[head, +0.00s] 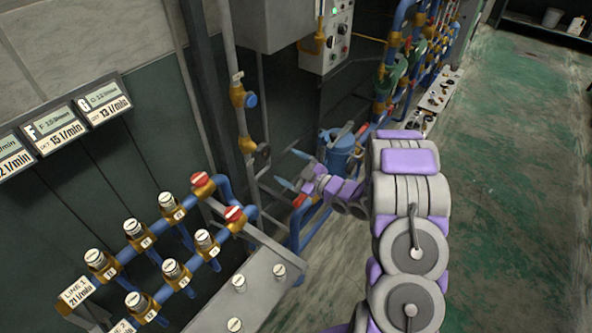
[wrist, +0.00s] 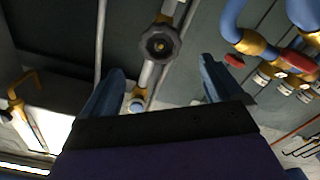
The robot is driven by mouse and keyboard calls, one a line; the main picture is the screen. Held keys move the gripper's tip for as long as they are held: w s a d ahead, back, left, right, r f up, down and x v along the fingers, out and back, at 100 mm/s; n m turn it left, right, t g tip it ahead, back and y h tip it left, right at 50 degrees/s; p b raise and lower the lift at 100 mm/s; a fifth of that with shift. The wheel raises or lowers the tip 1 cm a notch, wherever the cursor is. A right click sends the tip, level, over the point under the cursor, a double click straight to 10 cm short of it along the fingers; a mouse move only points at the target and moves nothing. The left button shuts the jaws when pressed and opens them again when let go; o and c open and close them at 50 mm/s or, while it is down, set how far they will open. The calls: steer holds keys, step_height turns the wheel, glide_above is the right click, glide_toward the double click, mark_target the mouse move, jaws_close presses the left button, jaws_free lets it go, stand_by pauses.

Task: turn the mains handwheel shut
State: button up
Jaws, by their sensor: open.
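The mains handwheel is a dark, lobed wheel (wrist: 159,43) on a grey vertical pipe with brass fittings. It shows in the wrist view, upper middle, beyond and between my fingertips. In the head view a dark handwheel (head: 262,156) sits on the same pipe, left of my gripper. My gripper (head: 284,170) is open and empty, with its two blue fingers pointing left toward the pipe. In the wrist view the open fingers of my gripper (wrist: 160,82) stand on either side of the pipe's line of sight. They do not touch the wheel.
Two red handwheels (head: 234,214) sit on blue pipes with several white-capped valves at lower left. A grey plate (head: 250,285) lies below them. A blue vessel (head: 343,152) stands behind my gripper. A control box (head: 326,35) hangs above. Green floor (head: 520,200) at right is clear.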

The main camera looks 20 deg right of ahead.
mark_target(266, 155)
steer(key=p+x, duration=0.1)
steer(key=x, duration=0.7)
steer(key=shift+w+a, duration=0.1)
steer(key=shift+a, duration=0.05)
steer(key=c, duration=1)
steer(key=shift+c, duration=0.2)
steer(key=shift+f+p, duration=0.1)
steer(key=shift+p, duration=0.3)
steer(key=shift+m, duration=0.3)
steer(key=o, duration=1)
steer(key=shift+o, duration=0.2)
steer(key=v, duration=0.7)
steer(key=shift+b, duration=0.45)
